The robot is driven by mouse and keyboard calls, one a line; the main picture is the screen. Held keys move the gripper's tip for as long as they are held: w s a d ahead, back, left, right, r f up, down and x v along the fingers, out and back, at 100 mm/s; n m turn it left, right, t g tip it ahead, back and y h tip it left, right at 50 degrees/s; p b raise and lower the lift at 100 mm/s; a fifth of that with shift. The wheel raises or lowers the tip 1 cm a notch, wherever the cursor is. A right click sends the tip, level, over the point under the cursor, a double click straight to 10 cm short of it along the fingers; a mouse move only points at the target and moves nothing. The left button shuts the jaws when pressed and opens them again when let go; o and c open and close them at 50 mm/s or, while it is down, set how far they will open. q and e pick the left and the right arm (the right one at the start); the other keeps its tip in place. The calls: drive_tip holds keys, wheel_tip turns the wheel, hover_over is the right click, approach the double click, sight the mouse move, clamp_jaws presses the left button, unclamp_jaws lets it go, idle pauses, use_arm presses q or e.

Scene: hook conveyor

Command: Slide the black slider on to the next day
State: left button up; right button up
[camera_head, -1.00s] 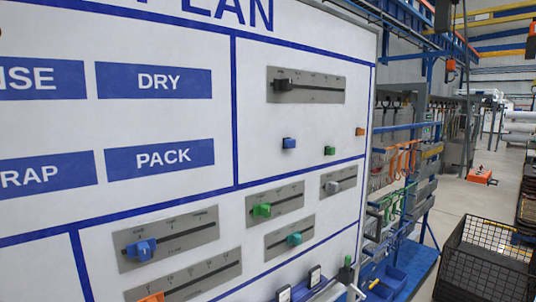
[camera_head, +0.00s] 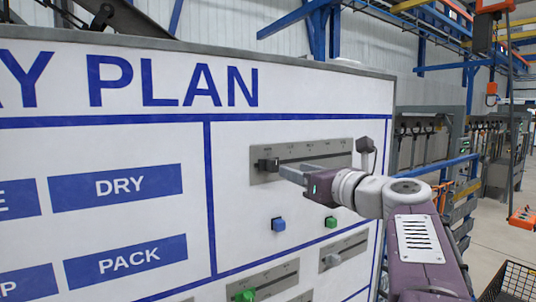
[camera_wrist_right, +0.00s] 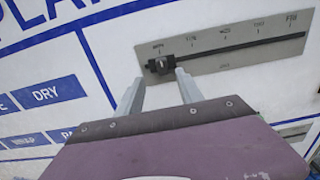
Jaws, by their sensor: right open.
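The black slider (camera_head: 268,165) sits at the left end of the slot in a grey metal plate (camera_head: 330,150) on the white board. In the right wrist view the slider (camera_wrist_right: 160,66) is at the leftmost day mark, with the slot running right from it. My right gripper (camera_head: 284,173) reaches in from the right and is open. In the wrist view its two fingers (camera_wrist_right: 160,78) point at the slider, one tip on each side and slightly below it. I cannot tell whether they touch it. My left gripper is out of view.
A blue knob (camera_head: 278,224) and a green knob (camera_head: 331,222) stick out below the plate. More slider plates, one with a green slider (camera_head: 246,295), are lower down. Racks and a blue frame stand right of the board.

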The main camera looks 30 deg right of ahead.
sight(276, 165)
drive_tip(key=w+p, duration=0.3)
drive_tip(key=w, duration=0.6)
drive_tip(key=shift+a+f+p, duration=0.1)
drive_tip(key=shift+f+p, duration=0.05)
drive_tip(key=shift+p, duration=0.25)
drive_tip(key=shift+w+a, duration=0.2)
drive_tip(key=shift+d+f, duration=0.1)
clamp_jaws()
idle(0.6)
